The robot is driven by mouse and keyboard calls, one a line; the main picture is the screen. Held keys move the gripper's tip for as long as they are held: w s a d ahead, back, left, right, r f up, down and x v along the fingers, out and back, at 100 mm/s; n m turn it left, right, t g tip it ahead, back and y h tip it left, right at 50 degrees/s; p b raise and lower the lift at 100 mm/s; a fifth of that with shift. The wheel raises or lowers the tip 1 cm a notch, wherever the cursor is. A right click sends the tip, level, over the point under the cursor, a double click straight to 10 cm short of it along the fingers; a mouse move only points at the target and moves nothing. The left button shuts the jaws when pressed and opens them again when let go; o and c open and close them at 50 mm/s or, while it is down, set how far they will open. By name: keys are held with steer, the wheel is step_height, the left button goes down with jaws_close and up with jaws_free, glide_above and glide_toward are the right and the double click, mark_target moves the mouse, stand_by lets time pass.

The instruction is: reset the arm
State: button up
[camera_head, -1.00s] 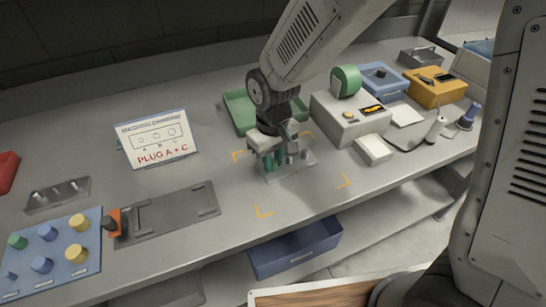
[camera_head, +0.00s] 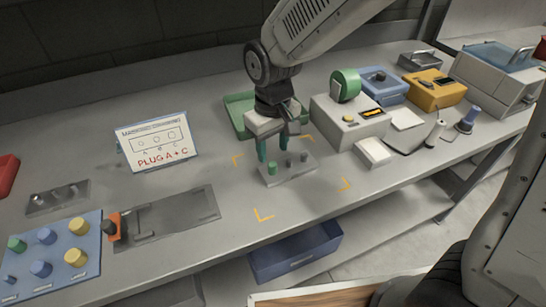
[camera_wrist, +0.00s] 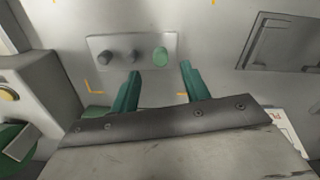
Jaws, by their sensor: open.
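My gripper (camera_head: 274,148) is open and empty, its two green fingers pointing down just above and behind the small metal block. It also shows in the wrist view (camera_wrist: 160,72) with the fingers apart. The metal block (camera_head: 291,174) stands within yellow corner marks on the bench and holds a green plug (camera_head: 272,168) at its left and two dark grey pieces (camera_head: 297,159) beside it. In the wrist view the green plug (camera_wrist: 160,56) is seated in the block (camera_wrist: 133,65), apart from the fingers.
A sign (camera_head: 156,147) reads "PLUG A + C". A blue board (camera_head: 62,235) with several coloured plugs lies at the left. A green tray (camera_head: 238,108) is behind my gripper. A grey machine with a green roll (camera_head: 346,84) stands close on the right.

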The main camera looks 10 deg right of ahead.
step_height(320, 180, up, 2)
steer(key=s+d+r+m, duration=0.3)
steer(key=s+d+r, duration=0.3)
steer(key=s+d, duration=0.3)
steer(key=s+d+r+m+t, duration=0.1)
steer(key=s+d+r+m, duration=0.2)
steer(key=s+d+r, duration=0.3)
steer(key=s+d, duration=0.4)
steer(key=d, duration=0.1)
steer(key=shift+s+d, duration=0.2)
steer(key=shift+d, duration=0.15)
